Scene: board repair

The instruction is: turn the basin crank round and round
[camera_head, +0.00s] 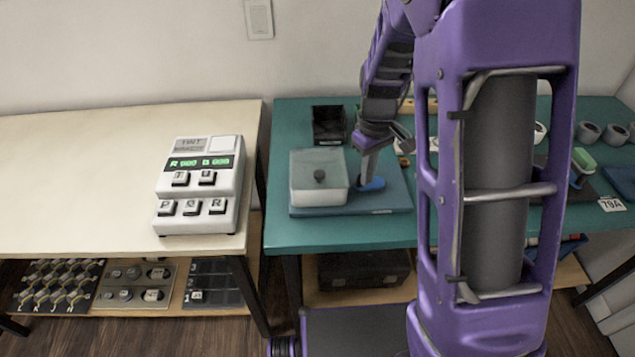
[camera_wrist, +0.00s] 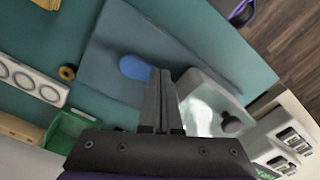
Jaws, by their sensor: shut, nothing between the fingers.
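The basin (camera_head: 318,190) is a whitish box with a translucent top and a dark knob (camera_head: 319,176). It stands on a blue base board (camera_head: 395,200) on the teal bench. A blue rounded piece, apparently the crank handle (camera_head: 373,185), sits just right of the basin. My gripper (camera_head: 368,180) points down at it, shut and empty. In the wrist view, the shut fingertips (camera_wrist: 160,72) lie between the blue crank handle (camera_wrist: 133,67) and the basin (camera_wrist: 198,100). Whether the fingers touch the handle I cannot tell. The crank's arm and shaft cannot be made out.
A black bin (camera_head: 328,124) stands behind the basin. A cream table (camera_head: 90,150) with a white keypad device (camera_head: 200,185) is at the left. A green bin (camera_wrist: 75,125), a white strip with round openings (camera_wrist: 30,82) and a brown ring (camera_wrist: 67,73) show in the wrist view.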

